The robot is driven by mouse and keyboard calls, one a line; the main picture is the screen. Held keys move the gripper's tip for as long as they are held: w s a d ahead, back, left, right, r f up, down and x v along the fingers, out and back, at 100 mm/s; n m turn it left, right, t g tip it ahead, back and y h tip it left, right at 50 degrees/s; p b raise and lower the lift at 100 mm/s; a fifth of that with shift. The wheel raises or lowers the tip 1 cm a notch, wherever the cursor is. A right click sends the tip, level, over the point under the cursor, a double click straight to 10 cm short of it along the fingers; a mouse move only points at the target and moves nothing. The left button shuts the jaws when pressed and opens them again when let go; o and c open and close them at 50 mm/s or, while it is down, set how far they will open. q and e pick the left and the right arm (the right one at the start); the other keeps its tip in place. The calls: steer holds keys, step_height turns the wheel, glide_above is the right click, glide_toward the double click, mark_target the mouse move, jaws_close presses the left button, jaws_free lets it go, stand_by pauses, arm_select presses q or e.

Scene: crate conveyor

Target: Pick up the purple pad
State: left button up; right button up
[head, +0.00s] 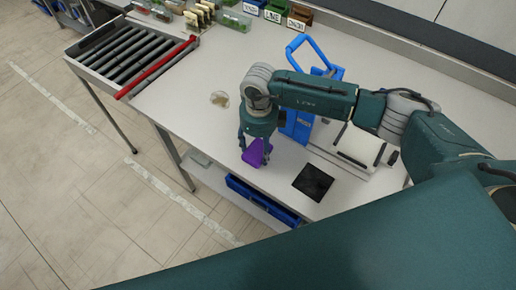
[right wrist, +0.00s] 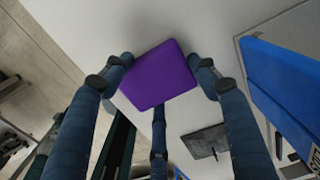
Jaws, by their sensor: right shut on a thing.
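The purple pad (head: 254,153) is at my right gripper (head: 254,147), near the table's front edge in the head view. In the right wrist view the pad (right wrist: 160,76) sits between the fingers of my right gripper (right wrist: 161,62), which are shut on it. The pad is tilted in that view. I cannot tell how far it is above the table. The arm and fingers hide part of the pad in the head view. My left gripper is not in view.
A black square plate (head: 313,183) lies on the white table (head: 215,110) to the right. A blue device (head: 296,127) stands behind my right arm. A roller conveyor (head: 128,57) with a red bar is at far left.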

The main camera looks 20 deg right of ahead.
mark_target(259, 149)
steer(key=shift+r, duration=0.55)
step_height(259, 149, up, 19)
steer(key=b, duration=0.6)
